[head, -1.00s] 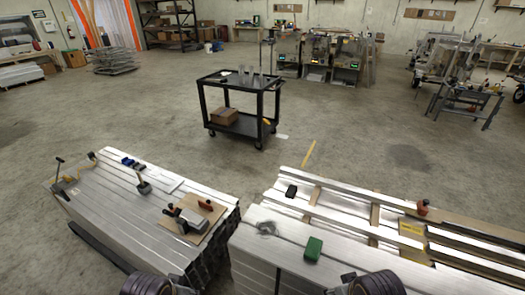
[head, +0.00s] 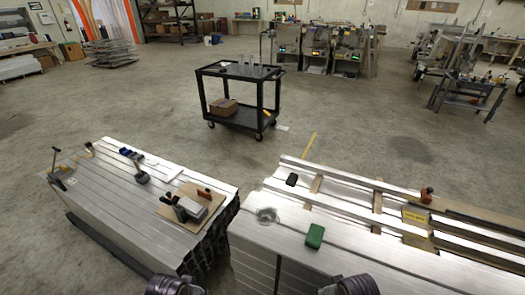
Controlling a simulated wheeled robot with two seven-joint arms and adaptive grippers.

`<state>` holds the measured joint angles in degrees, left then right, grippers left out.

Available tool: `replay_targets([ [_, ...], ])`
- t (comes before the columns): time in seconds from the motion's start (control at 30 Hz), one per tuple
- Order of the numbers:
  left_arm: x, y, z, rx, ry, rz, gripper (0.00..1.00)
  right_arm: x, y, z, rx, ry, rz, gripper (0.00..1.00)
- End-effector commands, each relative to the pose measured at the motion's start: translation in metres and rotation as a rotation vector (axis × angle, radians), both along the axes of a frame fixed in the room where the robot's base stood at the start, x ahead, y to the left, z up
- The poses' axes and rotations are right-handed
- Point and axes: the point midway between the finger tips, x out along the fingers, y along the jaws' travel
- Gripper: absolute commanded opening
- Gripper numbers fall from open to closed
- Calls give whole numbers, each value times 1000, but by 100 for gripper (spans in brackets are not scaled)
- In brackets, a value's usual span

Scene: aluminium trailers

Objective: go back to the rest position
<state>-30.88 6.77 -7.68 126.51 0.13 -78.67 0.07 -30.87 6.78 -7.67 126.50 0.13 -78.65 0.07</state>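My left arm shows only as a dark, rounded link at the bottom edge of the head view, in front of the left stack of aluminium beams (head: 95,205). My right arm shows as a similar dark link at the bottom edge, in front of the right stack of beams (head: 335,235). The fingers of both grippers are out of the picture, so their state and anything in them are hidden.
A board with a clamp-like tool (head: 187,208) and a mallet (head: 141,177) lie on the left stack. A green block (head: 315,236) and a black block (head: 292,180) lie on the right stack. A black cart (head: 239,95) stands beyond on open floor.

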Motion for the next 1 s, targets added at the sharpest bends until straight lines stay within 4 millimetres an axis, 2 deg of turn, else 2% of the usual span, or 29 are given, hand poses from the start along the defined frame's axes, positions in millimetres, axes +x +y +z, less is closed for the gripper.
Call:
replay_targets([
  [0.03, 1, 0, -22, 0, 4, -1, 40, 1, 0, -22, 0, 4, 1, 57],
  [0.1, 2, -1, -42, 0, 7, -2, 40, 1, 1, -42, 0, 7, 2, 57],
  [0.57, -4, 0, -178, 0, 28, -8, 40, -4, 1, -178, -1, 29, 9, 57],
  [1.0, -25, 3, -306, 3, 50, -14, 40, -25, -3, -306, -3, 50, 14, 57],
])
